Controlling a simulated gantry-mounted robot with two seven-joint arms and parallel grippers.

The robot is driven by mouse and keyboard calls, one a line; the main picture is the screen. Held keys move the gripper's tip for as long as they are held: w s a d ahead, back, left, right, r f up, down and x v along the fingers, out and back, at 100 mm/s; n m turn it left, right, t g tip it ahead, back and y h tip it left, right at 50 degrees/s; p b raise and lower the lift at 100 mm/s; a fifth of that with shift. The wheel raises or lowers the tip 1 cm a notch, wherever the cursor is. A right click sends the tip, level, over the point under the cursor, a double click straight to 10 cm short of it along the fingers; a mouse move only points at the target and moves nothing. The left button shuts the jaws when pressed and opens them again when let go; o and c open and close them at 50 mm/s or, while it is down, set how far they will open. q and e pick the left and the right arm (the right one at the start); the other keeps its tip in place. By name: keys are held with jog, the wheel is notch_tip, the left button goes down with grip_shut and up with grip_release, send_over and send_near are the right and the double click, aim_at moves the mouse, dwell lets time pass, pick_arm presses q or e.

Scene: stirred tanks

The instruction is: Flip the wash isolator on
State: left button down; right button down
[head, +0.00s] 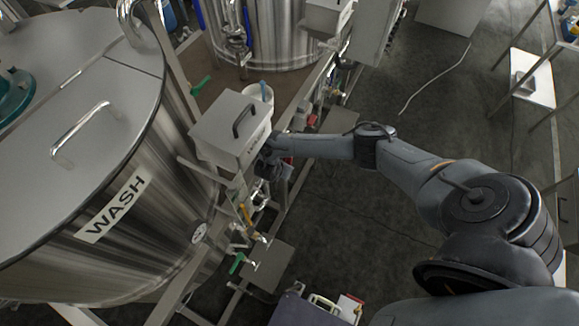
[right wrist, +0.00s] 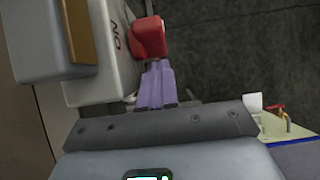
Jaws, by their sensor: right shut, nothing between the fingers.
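The wash isolator is a pale grey box (right wrist: 108,60) with "ON" lettered on its face in the right wrist view. Its red handle (right wrist: 149,38) sticks out from its right side, near the lettering. My right gripper (right wrist: 158,64) is shut and empty, with its purple fingertips right at the lower edge of the red handle. I cannot tell whether they touch it. In the head view my right gripper (head: 268,165) is beside the grey box with a black handle (head: 232,128), next to the WASH tank (head: 130,215). The isolator is mostly hidden there. My left gripper is out of view.
Valves with green levers (head: 237,263) and pipework lie below the box. A metal frame rail (head: 305,165) runs close by my right gripper. Another steel tank (head: 270,35) stands behind. The dark floor (head: 345,225) to the right is mostly clear.

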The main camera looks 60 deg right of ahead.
jog(key=shift+d+r, duration=0.1)
jog(key=shift+d, duration=0.05)
jog(key=shift+w+d+r, duration=0.1)
jog(key=shift+d+r, duration=0.1)
jog(key=shift+d, duration=0.35)
dwell(0.3)
